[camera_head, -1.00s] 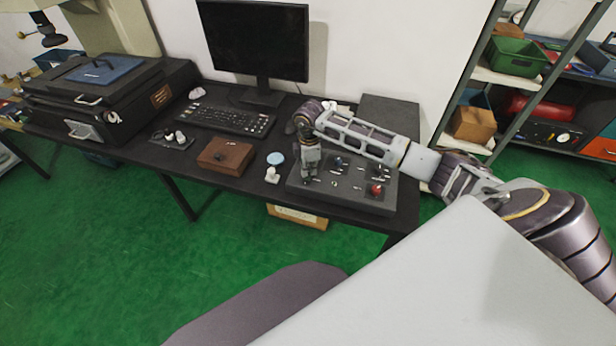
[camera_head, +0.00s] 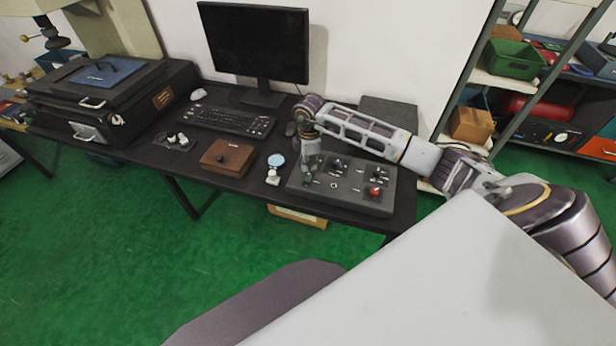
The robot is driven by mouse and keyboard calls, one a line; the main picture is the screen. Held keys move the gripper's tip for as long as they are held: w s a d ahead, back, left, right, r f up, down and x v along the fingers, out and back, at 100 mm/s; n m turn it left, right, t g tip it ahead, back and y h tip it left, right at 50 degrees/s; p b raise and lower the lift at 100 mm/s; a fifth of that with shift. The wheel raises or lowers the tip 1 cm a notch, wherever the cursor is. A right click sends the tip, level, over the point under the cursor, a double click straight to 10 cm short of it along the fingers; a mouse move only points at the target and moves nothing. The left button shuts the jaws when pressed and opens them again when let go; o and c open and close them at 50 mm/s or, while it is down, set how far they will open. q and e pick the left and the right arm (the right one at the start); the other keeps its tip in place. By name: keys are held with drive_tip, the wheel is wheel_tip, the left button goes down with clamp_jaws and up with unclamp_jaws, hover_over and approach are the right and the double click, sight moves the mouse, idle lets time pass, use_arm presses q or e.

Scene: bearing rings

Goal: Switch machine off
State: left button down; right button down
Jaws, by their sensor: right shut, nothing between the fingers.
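A dark grey control panel (camera_head: 347,203) lies on the right part of the black desk. It carries several small switches and knobs, among them a red button (camera_head: 374,191) at its right side. My right gripper (camera_head: 309,178) points down over the left part of the panel, shut and empty. Its tips are close to a small green control (camera_head: 307,180); I cannot tell whether they touch. The gripper hides part of the panel's left back. My left gripper is out of view.
On the desk (camera_head: 180,160) stand a monitor (camera_head: 255,42), a keyboard (camera_head: 226,121), a brown box (camera_head: 228,158) and a small white item with a pale blue disc (camera_head: 276,160). A black machine (camera_head: 105,100) stands at the left. A shelf with bins (camera_head: 513,60) is at the right.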

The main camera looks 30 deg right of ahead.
drive_tip(key=shift+r+p, duration=0.9)
drive_tip(key=shift+r, duration=0.5)
